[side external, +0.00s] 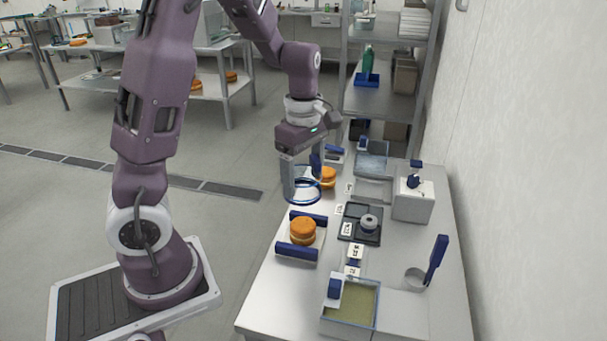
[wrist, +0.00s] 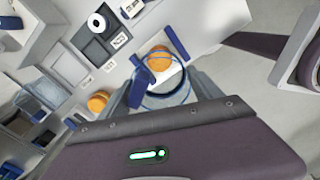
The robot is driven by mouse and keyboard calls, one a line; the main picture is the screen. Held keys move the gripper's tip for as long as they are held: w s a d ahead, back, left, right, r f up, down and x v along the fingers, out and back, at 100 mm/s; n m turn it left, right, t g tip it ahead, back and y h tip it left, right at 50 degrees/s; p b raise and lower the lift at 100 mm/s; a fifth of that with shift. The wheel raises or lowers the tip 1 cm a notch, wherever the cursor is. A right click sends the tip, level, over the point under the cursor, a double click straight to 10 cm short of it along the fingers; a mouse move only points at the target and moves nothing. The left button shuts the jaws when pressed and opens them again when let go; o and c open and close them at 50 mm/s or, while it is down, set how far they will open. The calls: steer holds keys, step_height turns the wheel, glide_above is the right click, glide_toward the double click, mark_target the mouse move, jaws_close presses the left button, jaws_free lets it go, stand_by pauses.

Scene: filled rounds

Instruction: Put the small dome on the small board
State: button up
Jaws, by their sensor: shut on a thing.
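A clear dome with a blue rim (side external: 303,201) hangs from my gripper (side external: 303,172), above the table and apart from it. In the wrist view the dome's rim (wrist: 168,104) shows between the fingers, with a blue part (wrist: 142,82) beside it. My gripper is shut on the dome; the exact grip is partly hidden. A white board with blue end bars (side external: 297,252) lies below and nearer the camera, carrying an orange round (side external: 303,230). Another orange round (side external: 327,177) is farther back, partly behind the dome and gripper. I cannot tell which board is the small one.
A dark tray (side external: 350,228) with a grey-white round piece (side external: 369,223) is right of the near board. A white box (side external: 414,203), a clear bin (side external: 350,305) and a grey cup with a blue handle (side external: 437,258) stand around. The wall closes off the right side.

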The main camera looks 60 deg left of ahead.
mark_target(302, 225)
step_height(302, 225, down, 13)
steer(key=shift+f, duration=0.1)
stand_by(0.8)
steer(key=shift+s+f, duration=0.1)
stand_by(0.6)
steer(key=o, duration=1.2)
steer(key=shift+o, duration=0.8)
steer(key=shift+r, duration=3.6)
